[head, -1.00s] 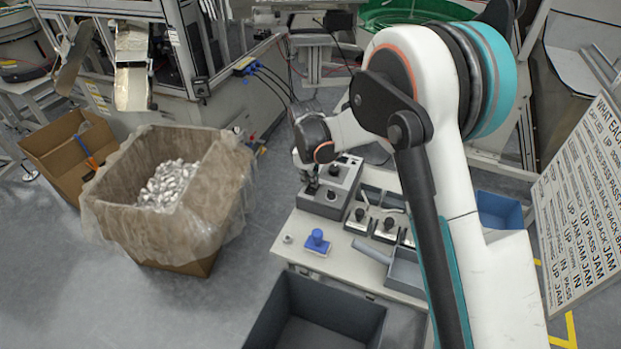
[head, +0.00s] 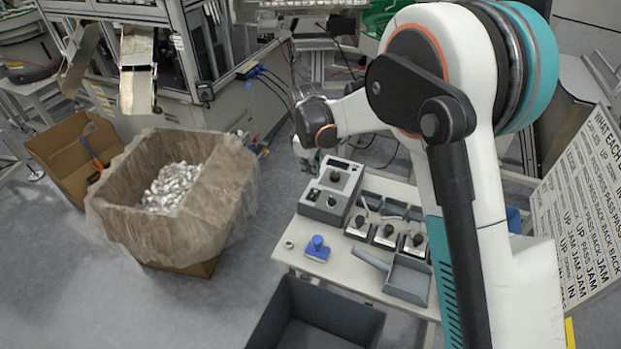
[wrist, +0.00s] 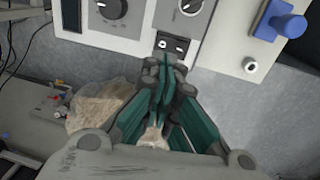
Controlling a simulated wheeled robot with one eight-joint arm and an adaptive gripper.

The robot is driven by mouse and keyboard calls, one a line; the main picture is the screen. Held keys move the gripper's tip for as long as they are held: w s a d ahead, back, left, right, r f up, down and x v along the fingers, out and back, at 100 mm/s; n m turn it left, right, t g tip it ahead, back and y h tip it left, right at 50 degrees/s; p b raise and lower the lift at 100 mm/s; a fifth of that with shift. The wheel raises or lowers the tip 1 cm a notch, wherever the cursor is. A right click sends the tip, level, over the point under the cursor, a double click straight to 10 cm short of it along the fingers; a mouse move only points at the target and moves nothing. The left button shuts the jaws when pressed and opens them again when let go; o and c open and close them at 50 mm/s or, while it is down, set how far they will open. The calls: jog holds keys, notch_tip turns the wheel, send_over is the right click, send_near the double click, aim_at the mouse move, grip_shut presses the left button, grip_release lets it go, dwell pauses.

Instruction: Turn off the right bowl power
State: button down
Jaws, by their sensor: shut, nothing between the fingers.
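Two grey control boxes stand side by side at the table's left edge in the head view: a far box with a small display (head: 340,170) and a near box (head: 322,206), each with a dark knob. In the wrist view a round dial (wrist: 110,7) and a dark knob (wrist: 190,5) show at the top. A black switch (wrist: 172,44) sits at the edge of the knob's box; its position is unclear. My gripper (wrist: 167,62) is shut and empty, its fingertips just below the switch in that view. Contact cannot be told. In the head view the fingers are mostly hidden.
A blue-knobbed part (head: 317,250) sits at the table's front left. Several black-handled devices (head: 387,234) and a grey scoop tray (head: 408,278) lie right of the boxes. A carton of silvery parts (head: 210,170) stands left. A dark bin (head: 315,315) is in front.

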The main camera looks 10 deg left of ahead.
notch_tip(320, 180, up, 7)
jog(key=p, duration=0.1)
jog(key=shift+w, duration=0.35)
jog(key=shift+d, duration=0.1)
